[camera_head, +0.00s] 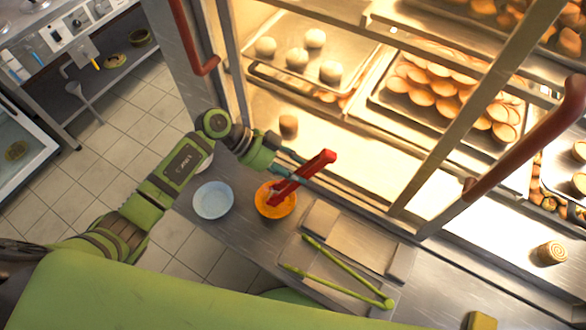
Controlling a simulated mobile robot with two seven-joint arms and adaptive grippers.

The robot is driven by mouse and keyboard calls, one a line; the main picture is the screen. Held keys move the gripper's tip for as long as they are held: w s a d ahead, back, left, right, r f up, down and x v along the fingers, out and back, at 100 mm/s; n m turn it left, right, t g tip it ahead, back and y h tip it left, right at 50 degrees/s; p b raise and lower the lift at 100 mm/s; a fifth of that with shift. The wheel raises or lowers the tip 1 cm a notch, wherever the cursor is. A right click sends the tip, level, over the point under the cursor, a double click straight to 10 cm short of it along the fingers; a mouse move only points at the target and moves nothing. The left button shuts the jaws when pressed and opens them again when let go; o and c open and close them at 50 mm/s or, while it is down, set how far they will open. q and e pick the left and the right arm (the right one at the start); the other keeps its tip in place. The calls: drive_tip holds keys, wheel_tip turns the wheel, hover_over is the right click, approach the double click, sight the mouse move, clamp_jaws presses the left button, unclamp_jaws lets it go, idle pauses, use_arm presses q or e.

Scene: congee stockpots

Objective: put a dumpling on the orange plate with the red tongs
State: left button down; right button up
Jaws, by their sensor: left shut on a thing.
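My left gripper (297,164) is shut on the red tongs (318,163) above the counter. The tongs slant down to the left, their lower end over the orange plate (283,210). A small pale patch shows in the plate by the tong tips; I cannot tell whether it is a dumpling or part of the tongs. Several round white dumplings, one of them here (314,38), sit apart on a metal tray (283,80) in the lit cabinet. My right gripper is not in view.
A pale blue plate (212,200) stands left of the orange plate. Green tongs (346,270) lie open on the counter. Red cabinet handles (194,45) and metal door frames stand close to the arm.

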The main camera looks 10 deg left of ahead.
use_arm(q)
drive_tip(key=c, duration=1.1)
unclamp_jaws()
drive_tip(key=shift+o, duration=0.2)
wheel_tip(320, 180, up, 10)
drive_tip(key=p, duration=1.1)
